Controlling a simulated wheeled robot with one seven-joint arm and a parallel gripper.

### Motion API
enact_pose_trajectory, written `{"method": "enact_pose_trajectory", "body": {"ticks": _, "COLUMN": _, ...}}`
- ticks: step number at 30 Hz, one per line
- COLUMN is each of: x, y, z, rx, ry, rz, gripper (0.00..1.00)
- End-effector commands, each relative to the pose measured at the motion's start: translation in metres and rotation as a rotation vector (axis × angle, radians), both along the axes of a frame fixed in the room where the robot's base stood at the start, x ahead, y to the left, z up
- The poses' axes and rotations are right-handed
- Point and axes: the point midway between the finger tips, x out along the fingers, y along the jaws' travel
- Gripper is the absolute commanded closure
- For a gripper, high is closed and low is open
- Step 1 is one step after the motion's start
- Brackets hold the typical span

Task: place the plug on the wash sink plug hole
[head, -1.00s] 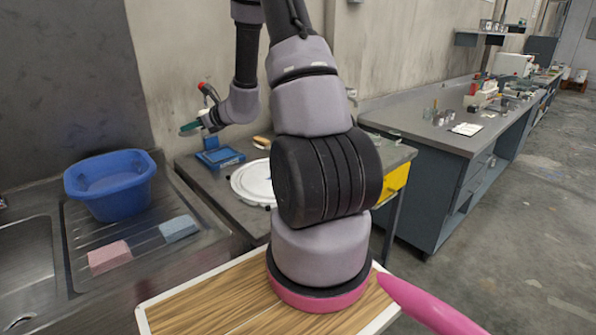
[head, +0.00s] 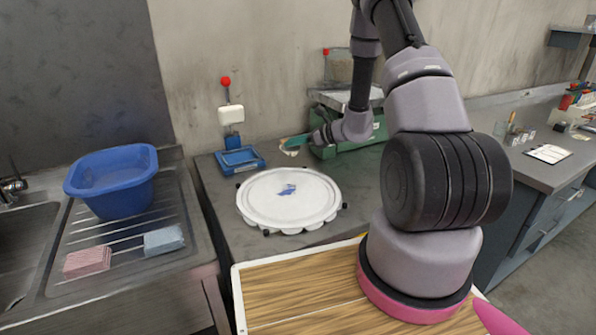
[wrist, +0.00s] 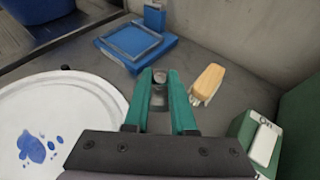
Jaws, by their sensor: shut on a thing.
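My gripper (wrist: 160,95) has two green fingers, closed around a small grey metallic thing (wrist: 160,78), probably the plug; only a little of it shows. In the head view my gripper (head: 299,142) hangs over the grey bench, right of the blue tray and in front of the green machine. The thing it holds cannot be made out there. The wash sink (head: 24,232) is at the far left, a grey metal basin cut off by the picture edge. I cannot clearly make out its plug hole.
A blue tub (head: 115,178), a pink sponge (head: 87,262) and a blue sponge (head: 163,240) sit on the drainboard. A wooden-handled brush (wrist: 208,82) lies near my gripper.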

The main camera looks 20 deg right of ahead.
Motion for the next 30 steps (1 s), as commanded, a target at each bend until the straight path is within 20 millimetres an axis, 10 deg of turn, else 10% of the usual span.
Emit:
{"method": "enact_pose_trajectory", "body": {"ticks": 15, "x": 0.0, "y": -0.001, "z": -0.063, "rx": 0.001, "ry": 0.001, "rz": -0.003, "gripper": 1.0}}
{"method": "enact_pose_trajectory", "body": {"ticks": 27, "x": 0.0, "y": 0.0, "z": -0.069, "rx": 0.0, "ry": -0.002, "rz": -0.001, "gripper": 1.0}}
{"method": "enact_pose_trajectory", "body": {"ticks": 30, "x": 0.001, "y": 0.0, "z": -0.069, "rx": 0.0, "ry": -0.002, "rz": -0.001, "gripper": 0.46}}
